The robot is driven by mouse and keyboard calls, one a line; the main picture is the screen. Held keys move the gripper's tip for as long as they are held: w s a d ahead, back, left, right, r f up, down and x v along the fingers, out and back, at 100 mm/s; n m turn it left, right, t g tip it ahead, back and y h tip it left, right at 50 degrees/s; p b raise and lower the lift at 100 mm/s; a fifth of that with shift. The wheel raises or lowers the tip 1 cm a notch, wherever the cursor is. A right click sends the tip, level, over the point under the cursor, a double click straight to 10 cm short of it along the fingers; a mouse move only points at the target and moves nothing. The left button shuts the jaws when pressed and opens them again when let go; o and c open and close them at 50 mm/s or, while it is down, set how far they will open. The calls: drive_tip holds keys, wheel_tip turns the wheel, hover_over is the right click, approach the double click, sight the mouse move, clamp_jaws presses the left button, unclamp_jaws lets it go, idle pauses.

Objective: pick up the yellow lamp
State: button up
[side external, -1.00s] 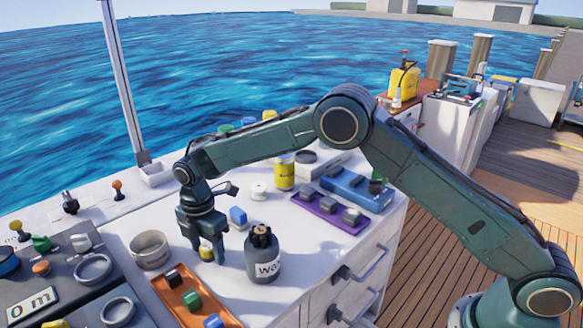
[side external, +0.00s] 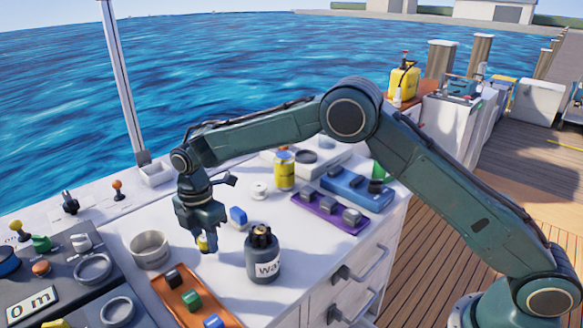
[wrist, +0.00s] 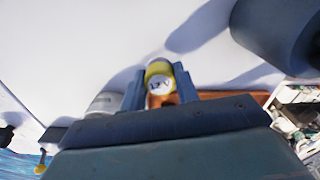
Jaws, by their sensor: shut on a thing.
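The yellow lamp (wrist: 159,76) is a small yellow piece with a pale, marked end, held between the two fingers of my gripper (wrist: 160,88) in the wrist view. In the side view my gripper (side external: 207,243) is shut on the lamp (side external: 202,243) and points down over the white counter. The lamp is partly hidden by the fingers there. It appears a little above the counter, between the grey cup and the dark bottle.
A grey cup (side external: 150,250) stands left of my gripper and a dark labelled bottle (side external: 263,256) to its right. An orange tray (side external: 178,296) with blocks lies in front. A blue block (side external: 238,217) is behind. A purple tray (side external: 330,212) lies further right.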

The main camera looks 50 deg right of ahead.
sight(205, 238)
wheel_tip(205, 238, up, 17)
drive_tip(key=shift+r, duration=0.2)
idle(0.3)
drive_tip(key=shift+d, duration=0.1)
idle(0.4)
